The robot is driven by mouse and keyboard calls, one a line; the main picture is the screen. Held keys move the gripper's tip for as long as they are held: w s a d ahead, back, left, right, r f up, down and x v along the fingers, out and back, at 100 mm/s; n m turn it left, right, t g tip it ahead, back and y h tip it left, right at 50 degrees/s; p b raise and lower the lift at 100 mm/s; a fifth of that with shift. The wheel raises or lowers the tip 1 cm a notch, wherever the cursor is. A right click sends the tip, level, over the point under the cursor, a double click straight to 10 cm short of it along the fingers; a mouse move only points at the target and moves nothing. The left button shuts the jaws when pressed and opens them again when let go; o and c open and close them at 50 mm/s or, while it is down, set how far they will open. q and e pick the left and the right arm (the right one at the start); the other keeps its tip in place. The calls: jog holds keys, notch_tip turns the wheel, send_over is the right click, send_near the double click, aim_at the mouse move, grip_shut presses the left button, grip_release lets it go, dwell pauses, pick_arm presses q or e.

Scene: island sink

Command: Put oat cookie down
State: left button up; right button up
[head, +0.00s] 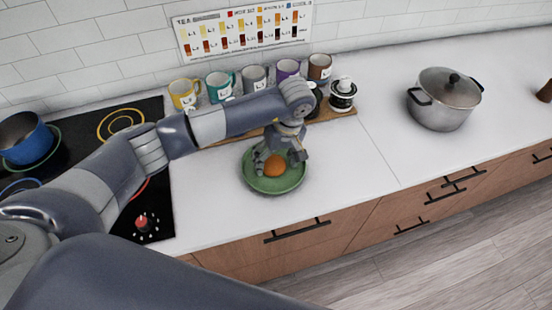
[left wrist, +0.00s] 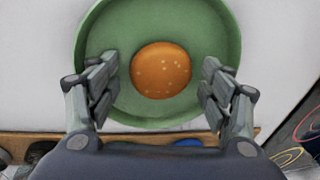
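The oat cookie (head: 274,166) is a round orange-brown disc with pale specks. It lies on a green plate (head: 282,185) on the white counter, below the row of mugs. My left gripper (head: 279,158) is over the plate, at the cookie. In the left wrist view, the cookie (left wrist: 161,70) sits between the two fingers (left wrist: 161,82), with a clear gap on each side. The fingers are spread wide over the green plate (left wrist: 222,35). The gripper is open and holds nothing. My right gripper is in neither view.
Several mugs (head: 221,86) stand on a wooden board (head: 334,115) at the wall, with a small juicer-like item (head: 342,94) at its right end. A steel pot (head: 445,100) stands on the right. The stove (head: 150,222) and a blue pot (head: 25,135) are on the left. Counter right of the plate is clear.

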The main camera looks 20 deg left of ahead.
aim_at(283, 165)
pick_arm(q)
jog(key=shift+r, duration=0.2)
jog(key=shift+w+d+r, duration=0.1)
jog(key=shift+r, duration=0.25)
notch_tip(283, 165, up, 11)
jog(key=d+b, duration=0.1)
jog(key=b, duration=0.3)
jog(key=shift+d, duration=0.4)
jog(key=shift+f, duration=0.1)
